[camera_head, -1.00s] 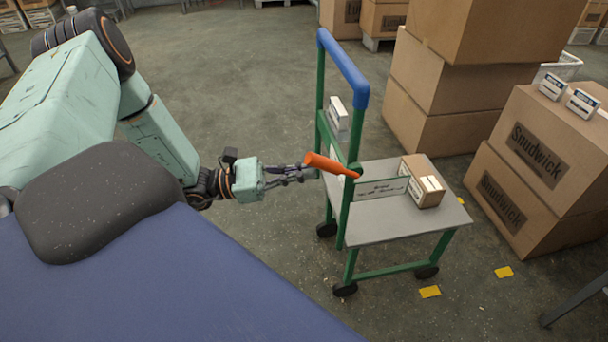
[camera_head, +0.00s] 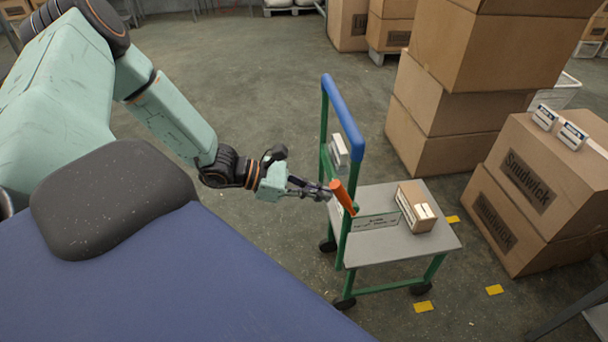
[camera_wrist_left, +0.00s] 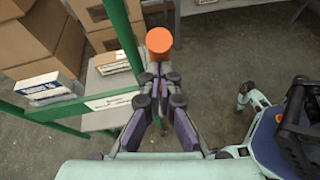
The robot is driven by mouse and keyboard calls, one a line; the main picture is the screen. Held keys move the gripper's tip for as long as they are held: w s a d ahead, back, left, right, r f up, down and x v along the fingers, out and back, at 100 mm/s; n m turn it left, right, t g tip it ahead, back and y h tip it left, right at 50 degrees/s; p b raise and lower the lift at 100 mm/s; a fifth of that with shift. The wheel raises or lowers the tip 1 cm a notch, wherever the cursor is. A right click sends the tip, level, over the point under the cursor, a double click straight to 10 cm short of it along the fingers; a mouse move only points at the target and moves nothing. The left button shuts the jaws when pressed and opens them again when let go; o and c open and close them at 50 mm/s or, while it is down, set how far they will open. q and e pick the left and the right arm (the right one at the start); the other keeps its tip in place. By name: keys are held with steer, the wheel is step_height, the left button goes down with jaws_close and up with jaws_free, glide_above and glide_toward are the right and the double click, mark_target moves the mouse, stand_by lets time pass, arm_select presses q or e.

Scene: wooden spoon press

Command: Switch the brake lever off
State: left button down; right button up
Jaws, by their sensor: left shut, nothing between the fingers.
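The orange brake lever (camera_head: 342,197) is mounted on the green side frame of a small cart (camera_head: 390,250) with a blue handle bar. In the head view the lever tilts steeply, its upper end leaning left. My left gripper (camera_head: 328,194) is shut and empty, its fingertips right at the lever's left side. In the left wrist view the lever's round orange end (camera_wrist_left: 159,40) shows just beyond the shut fingertips (camera_wrist_left: 160,68). I cannot tell whether they touch. My right gripper is not clearly identifiable in either view.
Another white box (camera_head: 340,150) is by the handle. Stacked cardboard boxes (camera_head: 535,180) stand to the right. The floor behind the cart's left side is clear.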

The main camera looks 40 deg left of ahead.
mark_target(337, 183)
arm_select(q)
steer(key=shift+w+d+r+g+y+p, duration=0.7)
steer(key=shift+w+r+g+y+p, duration=0.1)
steer(key=shift+r+p, duration=0.15)
steer(key=shift+w+d+r+g+y, duration=0.25)
steer(key=shift+w+d+g+y, duration=0.25)
steer(key=shift+w+g+y, duration=0.1)
steer(key=shift+w+d+r, duration=0.2)
steer(key=shift+w+d, duration=0.1)
steer(key=shift+w, duration=0.05)
arm_select(e)
steer(key=shift+r, duration=1.3)
arm_select(q)
steer(key=shift+w+d, duration=0.1)
